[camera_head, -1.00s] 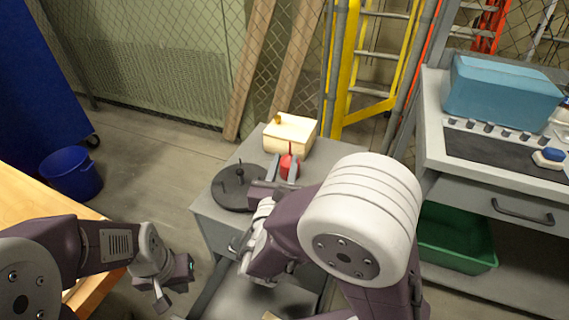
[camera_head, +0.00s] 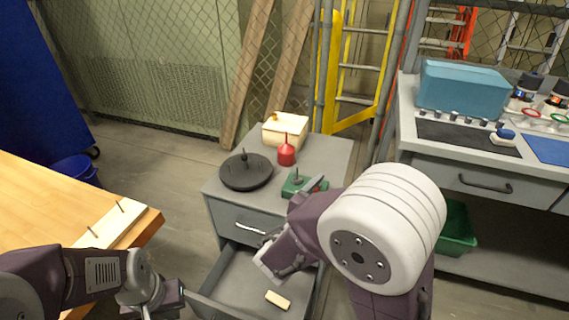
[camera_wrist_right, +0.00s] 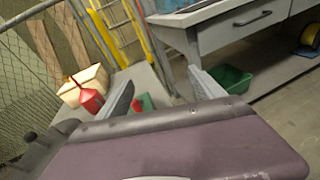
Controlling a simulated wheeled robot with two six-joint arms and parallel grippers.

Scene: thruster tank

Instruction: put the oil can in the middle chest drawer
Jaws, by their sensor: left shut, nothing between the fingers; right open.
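The red oil can (camera_head: 286,154), with a thin upright spout, stands on top of the grey chest (camera_head: 330,150). It also shows in the right wrist view (camera_wrist_right: 90,101), left of the fingers. My right gripper (camera_head: 315,184) is open and empty, to the right of the can and apart from it. Its two fingers (camera_wrist_right: 164,92) are spread in the right wrist view. A drawer (camera_head: 235,285) below the shut top drawer (camera_head: 238,221) is pulled out; a pale block (camera_head: 277,299) lies inside. My left gripper (camera_head: 152,311) is shut and empty at the bottom left, partly cut off.
A black round disc (camera_head: 246,172), a cream box (camera_head: 285,130) and a green object (camera_head: 291,188) share the chest top with the can. A wooden table (camera_head: 50,200) is at left. A workbench (camera_head: 435,165) with a blue box (camera_head: 463,90) stands right.

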